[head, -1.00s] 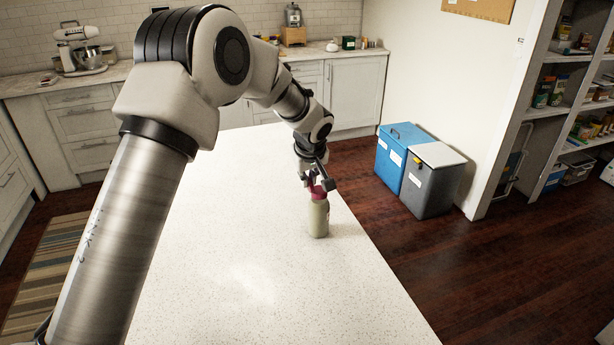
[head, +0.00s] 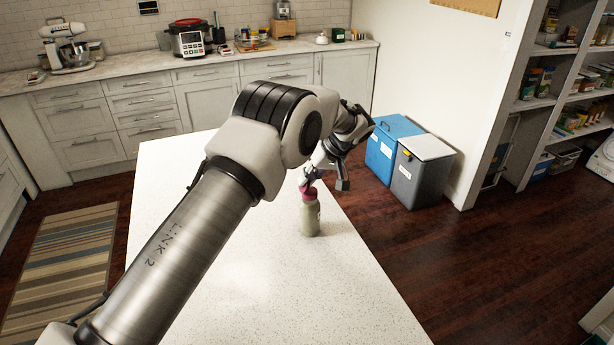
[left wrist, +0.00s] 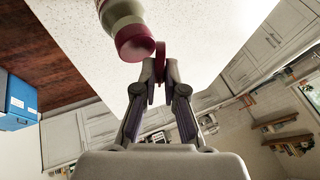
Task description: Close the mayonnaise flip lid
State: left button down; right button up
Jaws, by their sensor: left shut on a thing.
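The mayonnaise bottle (head: 311,217) stands upright on the white countertop, pale green with a dark red cap (head: 308,194). In the left wrist view the bottle (left wrist: 121,14) enters from the top, with its cap (left wrist: 134,42) towards me. The flip lid (left wrist: 160,58) stands out from the cap's side, open. My left gripper (left wrist: 160,80) is shut with its fingertips at the lid's edge, pinching it. In the head view the left gripper (head: 306,184) is at the cap's top, tilted, and hides part of the lid. My right gripper is not in view.
The white countertop (head: 262,285) is otherwise clear around the bottle. Its right edge runs close to the bottle. Blue (head: 388,150) and grey (head: 420,178) bins stand on the floor beyond it. Cabinets line the back wall and shelves stand at right.

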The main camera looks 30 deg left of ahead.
pick_arm(q)
jog(key=shift+f, duration=0.2)
jog(key=c, duration=1.3)
grip_release()
jog(key=shift+o, duration=0.3)
jog(key=shift+w+a, duration=0.1)
jog(key=shift+w, duration=0.1)
jog(key=v, duration=1.1)
jog(key=shift+d+r, duration=0.25)
jog(key=shift+r, duration=0.1)
